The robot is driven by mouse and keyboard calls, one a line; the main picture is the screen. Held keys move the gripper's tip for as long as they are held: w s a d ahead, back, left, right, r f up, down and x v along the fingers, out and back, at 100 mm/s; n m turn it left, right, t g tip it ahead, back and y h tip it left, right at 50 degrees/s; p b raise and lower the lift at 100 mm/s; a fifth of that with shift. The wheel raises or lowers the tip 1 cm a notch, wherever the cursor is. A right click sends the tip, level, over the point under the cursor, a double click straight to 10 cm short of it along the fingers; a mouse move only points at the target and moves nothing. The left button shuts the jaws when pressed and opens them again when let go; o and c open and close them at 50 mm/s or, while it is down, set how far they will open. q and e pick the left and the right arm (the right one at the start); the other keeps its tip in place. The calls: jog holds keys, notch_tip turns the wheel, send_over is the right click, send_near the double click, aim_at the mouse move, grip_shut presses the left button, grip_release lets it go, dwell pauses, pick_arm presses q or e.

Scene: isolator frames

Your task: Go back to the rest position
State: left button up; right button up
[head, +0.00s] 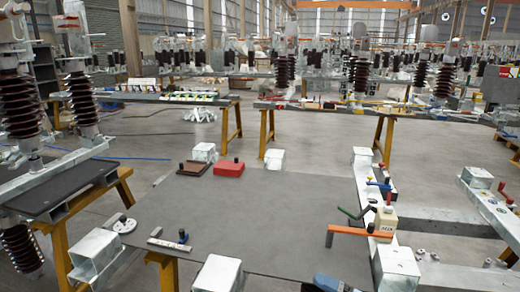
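Neither of my grippers shows in the head view, and no arm comes in from the left or the right. The grey work surface (265,215) lies in front of me. A red block (229,169) and a dark piece with a red-topped post (193,168) stand at its far left. A cream-coloured device (385,222) sits at the right, with an orange bar (358,231) reaching left from it. A blue and dark object (332,284) is cut off by the bottom edge; I cannot tell what it is.
White metal blocks stand around the surface, such as one at front left (98,256) and one at right (396,268). Tall brown insulators (82,97) rise at the left above a dark slab (60,188). Yellow trestles carry benches behind. The middle of the grey surface is clear.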

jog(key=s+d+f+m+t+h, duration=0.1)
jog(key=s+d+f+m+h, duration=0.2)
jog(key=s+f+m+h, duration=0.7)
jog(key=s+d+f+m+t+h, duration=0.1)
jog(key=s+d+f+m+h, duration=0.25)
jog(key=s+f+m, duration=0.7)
pick_arm(q)
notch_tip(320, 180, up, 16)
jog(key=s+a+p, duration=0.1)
jog(key=p, duration=2.1)
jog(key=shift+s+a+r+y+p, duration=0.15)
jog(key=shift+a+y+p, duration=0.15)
jog(key=shift+p, duration=0.1)
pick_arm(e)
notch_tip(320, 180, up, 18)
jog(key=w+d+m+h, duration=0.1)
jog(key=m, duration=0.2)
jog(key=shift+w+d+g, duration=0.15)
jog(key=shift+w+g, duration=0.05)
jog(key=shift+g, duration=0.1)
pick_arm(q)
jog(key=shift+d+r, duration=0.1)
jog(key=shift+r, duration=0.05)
